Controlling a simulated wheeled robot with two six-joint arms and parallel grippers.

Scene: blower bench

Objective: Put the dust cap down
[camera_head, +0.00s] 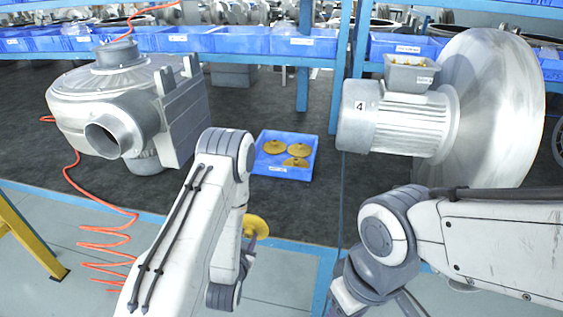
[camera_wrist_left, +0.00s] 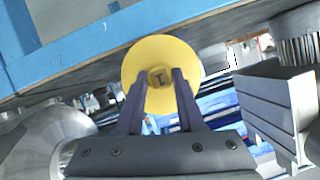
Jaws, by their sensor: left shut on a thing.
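The yellow round dust cap (camera_head: 257,225) is held by my left gripper (camera_head: 246,240), mostly hidden behind my left arm in the head view. In the left wrist view the dust cap (camera_wrist_left: 160,52) faces the camera, and the two dark fingers of the gripper (camera_wrist_left: 161,78) are shut on its small central knob. In the head view the cap is in front of the blue tray, near the bench's front edge. My right arm comes in from the right; its fingertips are not visible.
A blue tray (camera_head: 262,164) on the dark bench mat (camera_head: 235,105) holds three yellow caps. A grey blower housing (camera_head: 112,92) with an open round outlet stands left. A motor (camera_head: 395,124) with a large metal disc (camera_head: 500,105) stands right. An orange coiled hose (camera_head: 105,235) hangs at left.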

